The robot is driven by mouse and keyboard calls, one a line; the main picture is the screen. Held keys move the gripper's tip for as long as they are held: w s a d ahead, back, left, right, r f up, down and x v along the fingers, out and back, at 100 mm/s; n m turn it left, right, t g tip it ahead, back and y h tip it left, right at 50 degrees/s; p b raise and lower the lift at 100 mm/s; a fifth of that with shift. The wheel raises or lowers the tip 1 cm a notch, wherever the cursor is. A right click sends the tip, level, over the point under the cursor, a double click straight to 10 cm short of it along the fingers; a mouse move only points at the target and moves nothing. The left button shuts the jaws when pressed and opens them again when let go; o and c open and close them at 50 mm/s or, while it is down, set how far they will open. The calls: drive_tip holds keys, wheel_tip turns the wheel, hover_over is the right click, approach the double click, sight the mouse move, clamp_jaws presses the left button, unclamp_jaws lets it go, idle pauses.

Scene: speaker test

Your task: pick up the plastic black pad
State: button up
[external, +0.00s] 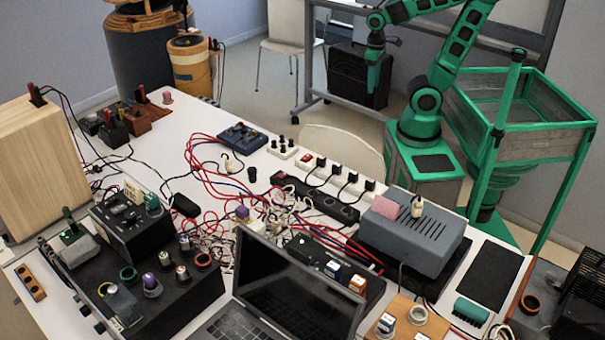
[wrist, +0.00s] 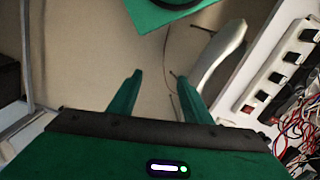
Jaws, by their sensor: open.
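A flat black rectangular pad (external: 488,276) lies on the white table near its right edge, beside the grey slotted box. It does not show in the wrist view. My gripper (external: 374,74) hangs beyond the far side of the table, well away from the pad and to its upper left in the external view. In the wrist view my gripper (wrist: 160,98) has its two green fingers apart, with only floor visible between them.
The grey slotted box (external: 412,234) stands left of the pad. A green tape dispenser (external: 470,311) lies just in front of it. A white power strip (wrist: 289,65) lines the table edge near a white chair (wrist: 217,62). Cables and an open laptop (external: 295,290) crowd the table.

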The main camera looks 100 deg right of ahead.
sight(254, 167)
drive_tip(key=shift+o, duration=0.5)
